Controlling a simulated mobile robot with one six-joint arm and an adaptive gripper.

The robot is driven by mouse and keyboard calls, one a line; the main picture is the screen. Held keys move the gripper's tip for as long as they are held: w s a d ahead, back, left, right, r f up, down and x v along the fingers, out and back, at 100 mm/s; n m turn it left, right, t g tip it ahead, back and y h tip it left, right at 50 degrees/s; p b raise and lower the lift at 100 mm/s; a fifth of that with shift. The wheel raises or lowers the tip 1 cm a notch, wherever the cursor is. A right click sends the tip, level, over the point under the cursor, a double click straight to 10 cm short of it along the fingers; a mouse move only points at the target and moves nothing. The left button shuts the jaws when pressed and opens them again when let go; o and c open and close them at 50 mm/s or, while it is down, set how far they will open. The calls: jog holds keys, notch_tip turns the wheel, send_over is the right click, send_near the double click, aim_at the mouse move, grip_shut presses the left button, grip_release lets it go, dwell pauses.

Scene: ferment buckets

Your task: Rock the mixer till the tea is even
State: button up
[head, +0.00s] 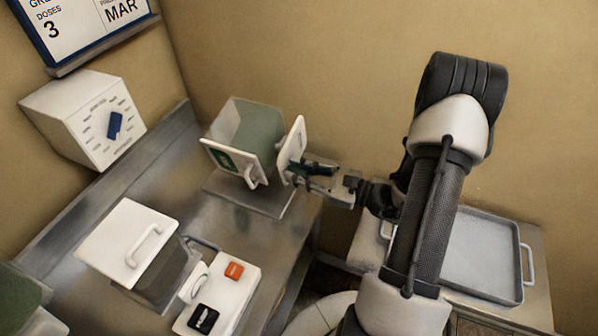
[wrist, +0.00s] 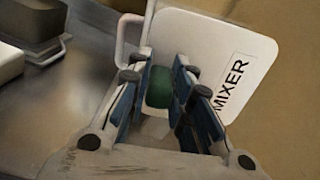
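The mixer's white panel (head: 297,139) stands tilted at the right side of a grey-green box on the steel counter. In the wrist view, the panel (wrist: 208,50) carries the label MIXER. A green knob (wrist: 159,87) sticks out from it toward me. My gripper (head: 302,169) is at the panel's right side. In the wrist view, the fingers of my gripper (wrist: 160,80) are on either side of the green knob and look closed on it. The tea is not visible.
The grey-green box (head: 258,128) has a white front with a handle. A white-lidded container (head: 125,240) and a control box with orange and black switches (head: 222,295) stand nearer. A white dial box (head: 85,115) is at left. A metal tray (head: 482,255) lies right.

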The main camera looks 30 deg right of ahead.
aim_at(296, 135)
grip_shut()
jog(key=shift+r, duration=0.1)
dwell(0.3)
